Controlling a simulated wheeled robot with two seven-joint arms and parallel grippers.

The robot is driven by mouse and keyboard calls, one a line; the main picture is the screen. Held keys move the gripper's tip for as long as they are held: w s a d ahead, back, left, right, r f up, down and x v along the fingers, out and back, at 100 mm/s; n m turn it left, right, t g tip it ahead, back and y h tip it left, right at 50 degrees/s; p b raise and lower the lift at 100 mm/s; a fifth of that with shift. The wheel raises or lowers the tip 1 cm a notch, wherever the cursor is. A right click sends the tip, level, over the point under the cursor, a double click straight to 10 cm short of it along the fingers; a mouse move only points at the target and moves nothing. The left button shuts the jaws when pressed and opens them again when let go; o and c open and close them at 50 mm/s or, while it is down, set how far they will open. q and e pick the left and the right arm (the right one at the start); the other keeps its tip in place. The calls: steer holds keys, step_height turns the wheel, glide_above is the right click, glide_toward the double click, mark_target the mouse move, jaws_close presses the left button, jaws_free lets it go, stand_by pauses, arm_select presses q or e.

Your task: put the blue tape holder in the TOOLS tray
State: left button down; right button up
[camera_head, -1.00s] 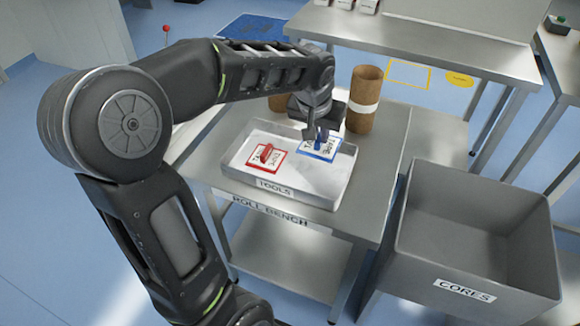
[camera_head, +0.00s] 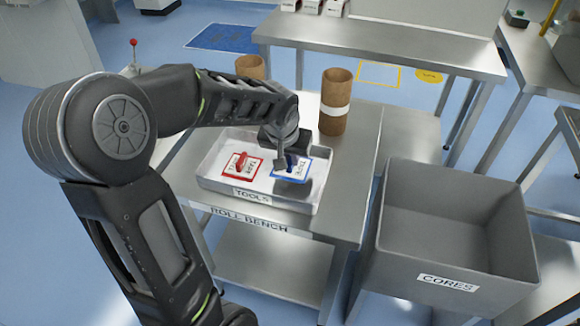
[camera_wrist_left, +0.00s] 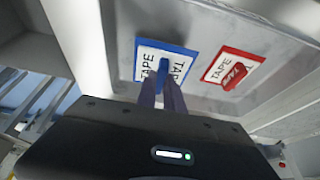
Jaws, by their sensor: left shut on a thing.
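The blue tape holder (camera_head: 299,176) is a white plate with a blue border, TAPE lettering and a blue grip. It is inside the right part of the TOOLS tray (camera_head: 213,184); I cannot tell whether it touches the floor. My left gripper (camera_head: 287,163) points down and is shut on its blue grip. In the left wrist view the fingers (camera_wrist_left: 167,92) meet over the blue holder (camera_wrist_left: 150,49), hiding part of it. A red tape holder (camera_head: 242,164) lies in the tray's left part, apart from the blue one. My right gripper is not in view.
The tray stands on the steel ROLL BENCH (camera_head: 352,190). A brown core (camera_head: 334,105) with a white band stands behind the tray, and another core (camera_head: 250,66) is partly hidden by my arm. A deep grey CORES bin (camera_head: 446,240) is at the right.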

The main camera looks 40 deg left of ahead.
mark_target(289, 163)
arm_select(q)
steer(key=shift+f, duration=1.85)
steer(key=shift+f+b, duration=0.2)
steer(key=shift+b, duration=0.1)
steer(key=c, duration=1.5)
jaws_free()
steer(key=shift+r, duration=0.1)
steer(key=shift+o, duration=0.2)
steer(key=shift+r+p, duration=0.25)
steer(key=shift+p, duration=0.15)
steer(key=v, duration=1.1)
steer(key=shift+s+r, duration=0.2)
steer(key=shift+r, duration=0.15)
steer(key=shift+d, duration=0.1)
